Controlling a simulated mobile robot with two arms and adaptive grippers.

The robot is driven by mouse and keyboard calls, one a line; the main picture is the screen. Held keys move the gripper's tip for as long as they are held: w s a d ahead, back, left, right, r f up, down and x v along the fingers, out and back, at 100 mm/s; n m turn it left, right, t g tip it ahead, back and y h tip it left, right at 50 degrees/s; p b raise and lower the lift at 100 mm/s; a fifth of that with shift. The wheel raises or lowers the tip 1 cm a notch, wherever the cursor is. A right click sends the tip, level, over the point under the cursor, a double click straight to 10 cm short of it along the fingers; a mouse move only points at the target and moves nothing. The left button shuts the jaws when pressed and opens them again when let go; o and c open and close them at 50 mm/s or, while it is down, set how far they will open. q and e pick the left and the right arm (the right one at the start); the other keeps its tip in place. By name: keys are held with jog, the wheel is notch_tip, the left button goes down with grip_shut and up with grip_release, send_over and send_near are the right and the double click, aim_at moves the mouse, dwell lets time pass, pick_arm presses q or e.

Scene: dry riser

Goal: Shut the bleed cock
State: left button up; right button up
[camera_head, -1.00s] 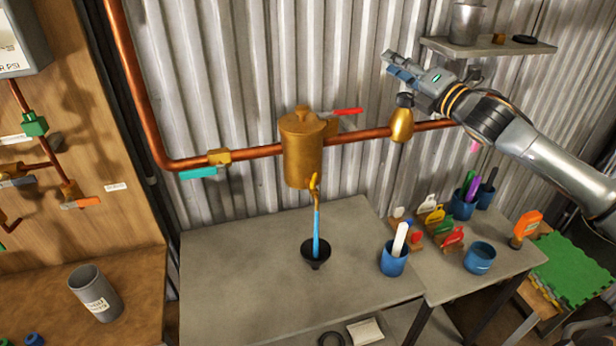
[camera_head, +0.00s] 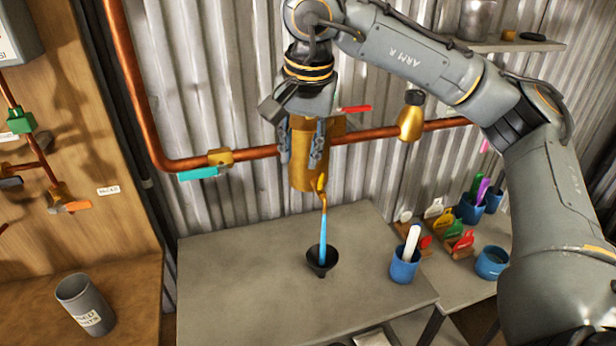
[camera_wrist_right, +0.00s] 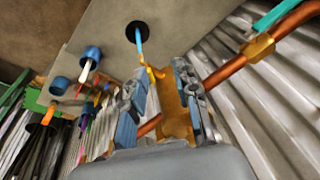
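The bleed cock (camera_head: 322,184) is a small yellow-brass fitting under the brass cylinder (camera_head: 308,172). A thin blue stream (camera_head: 322,238) runs from it down to a black funnel (camera_head: 321,262) on the grey bench. In the right wrist view the cock (camera_wrist_right: 152,73) shows just beyond my fingertips. My right gripper (camera_head: 302,155) points down in front of the cylinder, fingers apart and empty, a little above the cock. In the wrist view the fingers (camera_wrist_right: 161,80) frame the cylinder; whether they touch it I cannot tell. My left gripper is not in view.
A copper pipe (camera_head: 362,135) runs along the corrugated wall, with a teal-handled valve (camera_head: 200,173) on the left. A red lever (camera_head: 355,109) and a brass bulb (camera_head: 411,122) are right of the cylinder. A blue cup (camera_head: 404,268) stands on the bench. The bench's left part is clear.

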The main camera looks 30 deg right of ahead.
aim_at(321, 179)
jog(key=w+d+f+h, duration=0.1)
jog(key=d+f, duration=0.1)
jog(key=f, duration=0.1)
jog(key=w+d+f, duration=0.2)
jog(key=f, duration=0.2)
jog(key=w+d+f+h, duration=0.1)
jog(key=d+f, duration=0.2)
jog(key=shift+w+f+t+h, duration=0.15)
jog(key=shift+t+h, duration=0.15)
grip_shut()
